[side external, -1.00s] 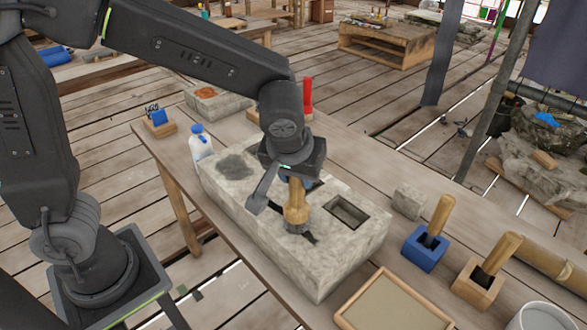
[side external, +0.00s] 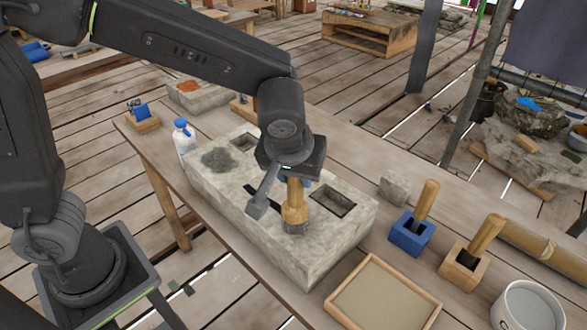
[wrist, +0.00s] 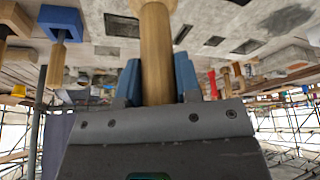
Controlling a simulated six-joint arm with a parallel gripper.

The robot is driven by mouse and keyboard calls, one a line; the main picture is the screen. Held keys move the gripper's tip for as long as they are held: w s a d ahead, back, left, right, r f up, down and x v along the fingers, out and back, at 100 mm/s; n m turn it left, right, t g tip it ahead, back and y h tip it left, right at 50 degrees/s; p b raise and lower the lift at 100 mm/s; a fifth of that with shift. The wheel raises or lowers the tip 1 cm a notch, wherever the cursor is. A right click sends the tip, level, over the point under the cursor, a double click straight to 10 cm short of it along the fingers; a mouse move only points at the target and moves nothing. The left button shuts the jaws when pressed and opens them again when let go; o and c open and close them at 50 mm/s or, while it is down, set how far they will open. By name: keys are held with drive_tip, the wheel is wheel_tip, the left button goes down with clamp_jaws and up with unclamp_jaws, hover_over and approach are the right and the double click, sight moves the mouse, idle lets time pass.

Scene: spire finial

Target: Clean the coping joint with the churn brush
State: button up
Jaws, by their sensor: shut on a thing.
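My gripper (side external: 291,182) is shut on the wooden handle of the churn brush (side external: 295,214). The brush is upright, with its grey bristle end down at the top of the pale stone coping block (side external: 336,241). A dark narrow joint (side external: 250,188) runs across the block's top; the brush covers its near right end. Contact between bristles and stone is hard to see. In the wrist view, the blue finger pads of my gripper (wrist: 159,80) flank the brush handle (wrist: 156,50), and the bristles are out of frame.
The block's top also has a rectangular pocket (side external: 333,200) and a dark stain (side external: 222,159). To the right stand a small stone (side external: 395,187), a blue holder (side external: 411,235) and a wooden holder (side external: 464,266) with handled tools, a sand tray (side external: 385,300) and a pale bucket (side external: 528,308). A bottle (side external: 184,137) stands behind left.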

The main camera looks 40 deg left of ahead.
drive_tip(key=d, duration=0.2)
drive_tip(key=shift+d, duration=0.4)
idle(0.4)
wheel_tip(320, 180, up, 7)
idle(0.6)
drive_tip(key=shift+a, duration=0.1)
idle(0.3)
drive_tip(key=a, duration=0.3)
drive_tip(key=shift+d+f, duration=0.1)
drive_tip(key=shift+f, duration=3.4)
